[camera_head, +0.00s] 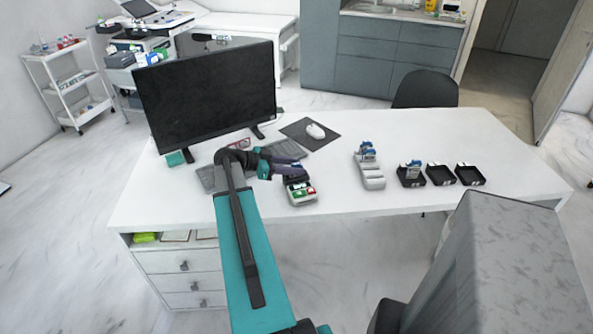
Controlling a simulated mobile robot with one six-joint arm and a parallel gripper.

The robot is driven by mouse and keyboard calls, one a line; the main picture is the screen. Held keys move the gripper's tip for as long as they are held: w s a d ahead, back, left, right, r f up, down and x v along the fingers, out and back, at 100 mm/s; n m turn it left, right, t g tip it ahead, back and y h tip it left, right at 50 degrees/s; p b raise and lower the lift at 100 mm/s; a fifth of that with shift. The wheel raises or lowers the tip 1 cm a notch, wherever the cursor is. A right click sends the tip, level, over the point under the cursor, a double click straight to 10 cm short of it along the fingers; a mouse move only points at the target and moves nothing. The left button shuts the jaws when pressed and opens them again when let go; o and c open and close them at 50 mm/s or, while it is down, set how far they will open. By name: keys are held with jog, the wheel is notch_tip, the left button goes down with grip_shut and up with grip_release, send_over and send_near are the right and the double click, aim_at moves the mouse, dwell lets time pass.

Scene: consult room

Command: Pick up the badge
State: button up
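I cannot tell for sure which thing is the badge; the items on the desk are small in this view. A rack (302,198) with red, green and white pieces stands near the front edge of the white desk. My gripper (298,168) is low over the desk just behind this rack and overlaps its back part. Whether its fingers are open or hold something is not clear. A grey stepped holder (371,178) to the right carries a blue-and-white item (367,151) at its back end. Another blue-and-white item (413,168) stands in the leftmost black tray (409,181).
Two more black trays (440,175) (471,175) look empty. A monitor (208,95), keyboard (205,176) and mouse (315,131) on a dark pad (318,141) lie behind or beside my arm. The desk's right end (525,180) is clear. A dark chair (427,89) stands behind.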

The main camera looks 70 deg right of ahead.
jog(key=shift+s+d+f+p, duration=0.2)
jog(key=shift+s+d+p, duration=0.25)
jog(key=shift+d, duration=0.05)
jog(key=shift+p+x, duration=0.65)
jog(key=shift+x, duration=1.15)
jog(key=shift+w+f, duration=0.1)
jog(key=shift+f, duration=0.1)
grip_shut()
